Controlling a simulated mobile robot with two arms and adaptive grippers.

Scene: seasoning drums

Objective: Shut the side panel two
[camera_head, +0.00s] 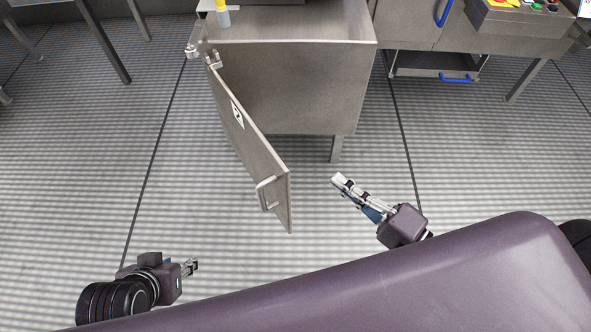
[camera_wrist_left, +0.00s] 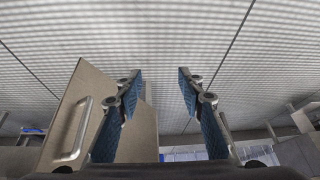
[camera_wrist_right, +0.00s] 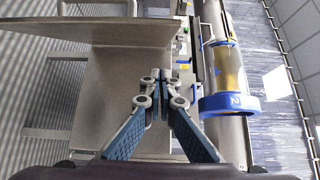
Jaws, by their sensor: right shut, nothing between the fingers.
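The side panel (camera_head: 245,140) is a grey metal door with a white label and black mark. It stands swung open, away from the grey cabinet (camera_head: 300,85), hinged at its far end. Its bar handle (camera_head: 266,193) is near the free edge and also shows in the left wrist view (camera_wrist_left: 75,130). My left gripper (camera_head: 195,266) is open and empty, to the lower left of the panel and apart from it. My right gripper (camera_head: 337,181) is shut and empty, to the right of the panel's free edge, with a gap between them. The panel crosses the upper left of the right wrist view (camera_wrist_right: 90,32).
A cabinet leg (camera_head: 337,149) stands behind my right gripper. A control box (camera_head: 515,20) and a lower drawer with a blue handle (camera_head: 455,78) are at the upper right. A metal table leg (camera_head: 103,42) is at the upper left. Tiled floor around the panel is clear.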

